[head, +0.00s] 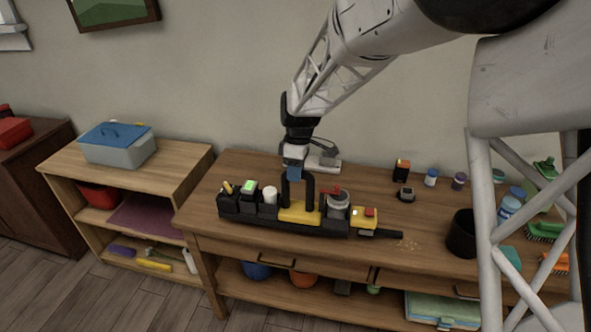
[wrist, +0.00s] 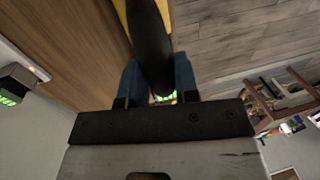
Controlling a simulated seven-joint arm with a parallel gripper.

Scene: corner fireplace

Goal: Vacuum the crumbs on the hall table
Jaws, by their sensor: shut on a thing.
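A handheld vacuum with a yellow body (head: 300,214), a black arched handle (head: 309,192), a grey round canister (head: 338,203) and a thin black nozzle (head: 382,234) is at the hall table (head: 240,165). My gripper (head: 293,173) comes down from above and is shut on the top of the handle. In the wrist view the blue fingers of my gripper (wrist: 157,82) clasp the black handle (wrist: 150,45) on both sides. The nozzle points right, toward a small patch of tan crumbs (head: 411,245). I cannot tell whether the vacuum rests on the table or is slightly raised.
A black caddy (head: 232,207) with small items stands left of the yellow body. A black cup (head: 462,238) stands right of the crumbs. Small jars (head: 431,177) stand behind, and bottles and brushes (head: 545,231) crowd the right end. A low shelf (head: 180,165) stands left.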

